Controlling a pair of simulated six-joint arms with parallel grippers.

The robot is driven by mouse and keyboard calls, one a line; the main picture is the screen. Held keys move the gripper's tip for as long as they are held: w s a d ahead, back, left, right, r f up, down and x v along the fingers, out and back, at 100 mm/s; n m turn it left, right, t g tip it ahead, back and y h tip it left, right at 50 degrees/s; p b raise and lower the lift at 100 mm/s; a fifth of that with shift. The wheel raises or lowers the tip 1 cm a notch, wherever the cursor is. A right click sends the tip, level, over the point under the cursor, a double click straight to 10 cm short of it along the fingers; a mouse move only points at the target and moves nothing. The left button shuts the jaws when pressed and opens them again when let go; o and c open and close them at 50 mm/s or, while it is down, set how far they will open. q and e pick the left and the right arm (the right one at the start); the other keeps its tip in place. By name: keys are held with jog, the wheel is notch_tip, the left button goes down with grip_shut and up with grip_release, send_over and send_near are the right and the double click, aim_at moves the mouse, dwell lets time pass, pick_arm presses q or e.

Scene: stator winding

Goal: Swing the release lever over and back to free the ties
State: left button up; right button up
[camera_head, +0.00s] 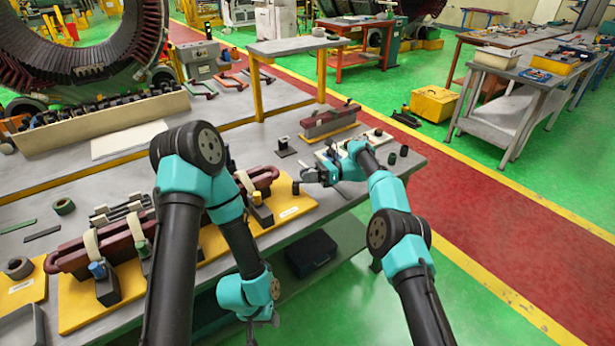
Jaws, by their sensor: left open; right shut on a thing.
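My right gripper (318,174) is at the front left of a small pale fixture (377,137) near the bench's right end. It is shut on a small dark part, seemingly the release lever, which the gripper mostly hides. My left gripper (263,318) is open and empty, low in front of the bench's front edge and pointing down. White ties (92,245) loop around a long dark-red coil (72,259) on a yellow board at the left. Another tie (245,183) loops around a coil end (264,176) on the middle yellow board (296,205), partly behind my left arm.
A third dark-red coil (330,118) lies on a board behind the fixture. Small black pieces (403,151) stand to the fixture's right. A dark case (311,252) sits below the bench. The large stator (95,50) stands back left. Bare bench (250,140) lies behind the middle board.

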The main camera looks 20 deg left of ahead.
dwell(0.5)
jog(key=o, duration=0.9)
jog(key=shift+c, duration=0.2)
